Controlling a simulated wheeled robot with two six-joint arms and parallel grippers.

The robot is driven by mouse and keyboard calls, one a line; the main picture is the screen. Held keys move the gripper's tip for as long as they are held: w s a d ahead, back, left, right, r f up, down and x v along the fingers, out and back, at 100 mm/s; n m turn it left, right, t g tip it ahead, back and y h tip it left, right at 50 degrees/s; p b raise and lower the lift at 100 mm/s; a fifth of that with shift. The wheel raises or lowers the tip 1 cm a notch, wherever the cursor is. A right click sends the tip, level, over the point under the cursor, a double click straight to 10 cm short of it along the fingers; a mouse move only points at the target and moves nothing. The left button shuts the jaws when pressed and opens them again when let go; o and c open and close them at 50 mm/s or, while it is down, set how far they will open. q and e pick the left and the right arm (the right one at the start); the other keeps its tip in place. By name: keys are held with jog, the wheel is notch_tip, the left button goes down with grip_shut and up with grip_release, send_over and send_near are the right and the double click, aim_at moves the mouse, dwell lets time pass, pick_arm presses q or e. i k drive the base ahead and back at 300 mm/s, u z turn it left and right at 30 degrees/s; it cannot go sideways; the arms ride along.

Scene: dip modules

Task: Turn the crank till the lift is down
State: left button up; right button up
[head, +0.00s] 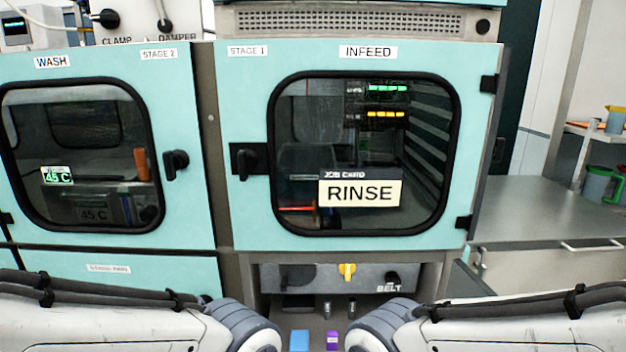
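No crank marked as such and no part labelled lift can be made out. A teal machine front (236,190) fills the view, with an INFEED door (300,243) that is shut. Behind its window are a green lit bar row (385,88) and a yellow one (387,114); their small labels are unreadable. Below it, a grey panel (325,282) carries a yellow knob (347,271), a dark round part (297,276) and a black knob (392,277) marked BELT. My two arms come in from the lower left and right. Neither gripper is in view.
A shut WASH door (80,82) is at left. CLAMP (107,18) and DAMPER (165,25) controls sit above it. A RINSE card (360,193) is on the INFEED window. Blue (299,341) and purple (332,340) blocks lie low between my arms. A grey counter (540,215) is at right.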

aim_at(292, 275)
jog(key=u, duration=1.1)
jog(key=k, duration=1.05)
jog(key=z, duration=1.15)
jog(key=i, duration=0.5)
jog(key=u, duration=0.05)
